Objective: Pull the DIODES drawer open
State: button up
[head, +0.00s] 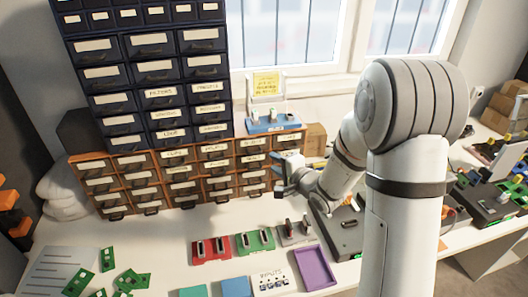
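An orange-brown drawer cabinet (78,170) stands on the white bench, with several rows of small dark drawers bearing white labels. A dark blue drawer cabinet (70,62) rises behind and above it, also labelled. The lettering is too small to tell surely which drawer is DIODES. All drawers look shut. My gripper (281,178) is at the right end of the orange-brown cabinet, close in front of its rightmost column. It hides part of the drawers there. I cannot tell whether it touches one or whether its fingers are apart.
Red (211,248) and green (254,242) connector blocks, a purple tray (314,267) and an INPUTS board (272,281) lie in front on the bench. Green circuit boards (108,258) lie at left. A cardboard box (315,138) stands behind my gripper. Bare bench lies before the cabinet.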

aim_at(257, 153)
jog(key=w+a+f+y+p, duration=0.1)
jog(key=w+a, duration=0.4)
jog(key=shift+w+a+f, duration=0.2)
jog(key=shift+w+a, duration=0.1)
jog(key=shift+w, duration=0.1)
grip_shut()
dwell(0.5)
